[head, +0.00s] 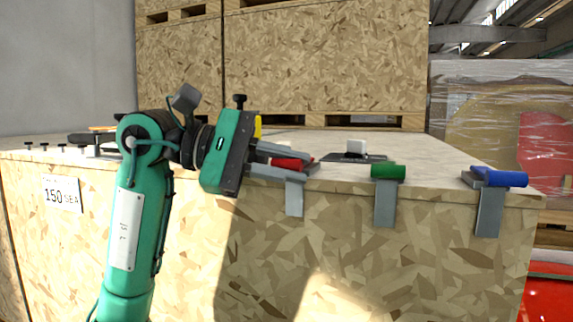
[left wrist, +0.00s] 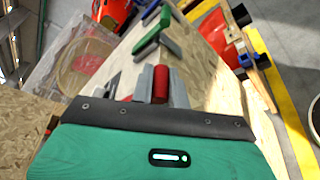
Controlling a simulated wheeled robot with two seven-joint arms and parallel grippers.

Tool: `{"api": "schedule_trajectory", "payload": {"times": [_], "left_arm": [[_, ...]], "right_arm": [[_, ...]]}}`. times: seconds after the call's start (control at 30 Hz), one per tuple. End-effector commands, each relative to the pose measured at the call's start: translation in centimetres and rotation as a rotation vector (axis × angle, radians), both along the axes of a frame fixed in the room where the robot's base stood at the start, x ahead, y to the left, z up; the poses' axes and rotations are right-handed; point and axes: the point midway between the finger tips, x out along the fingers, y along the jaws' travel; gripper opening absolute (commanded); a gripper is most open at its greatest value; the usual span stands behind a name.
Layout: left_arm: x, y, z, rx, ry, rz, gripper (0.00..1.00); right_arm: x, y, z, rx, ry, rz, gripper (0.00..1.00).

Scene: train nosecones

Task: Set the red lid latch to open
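The red lid latch (head: 290,163) sits at the top front edge of the wooden crate, with its grey plate (head: 295,197) hanging down the front face. My left gripper (head: 282,163) reaches it from the left, one grey finger above the red handle and one below. The left wrist view shows the red handle (left wrist: 160,84) centred between the fingers, with no clear gap on either side, so the gripper looks shut on it. The fingers partly hide the handle in the head view. My right gripper is in neither view.
A green latch (head: 388,172) and a blue latch (head: 500,178) sit farther right along the same crate edge (head: 440,195). Stacked wooden crates (head: 320,60) stand at the back.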

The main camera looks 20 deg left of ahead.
Motion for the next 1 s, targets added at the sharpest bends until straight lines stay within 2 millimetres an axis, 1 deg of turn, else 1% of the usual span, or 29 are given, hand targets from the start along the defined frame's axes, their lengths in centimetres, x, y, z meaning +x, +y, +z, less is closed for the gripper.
{"api": "schedule_trajectory", "payload": {"times": [0.27,0.47,0.73,1.0], "left_arm": [[0.0,0.0,0.3,0.002,0.016,0.001,0.0],[0.1,0.1,1.2,0.004,0.095,0.002,0.0],[0.7,0.1,3.6,0.011,0.308,0.003,0.0],[2.0,0.0,5.8,0.019,0.564,0.002,0.0]], "right_arm": [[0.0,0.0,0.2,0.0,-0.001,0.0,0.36],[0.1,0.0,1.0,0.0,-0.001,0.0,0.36],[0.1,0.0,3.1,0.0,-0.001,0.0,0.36],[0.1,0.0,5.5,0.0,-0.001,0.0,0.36]]}}
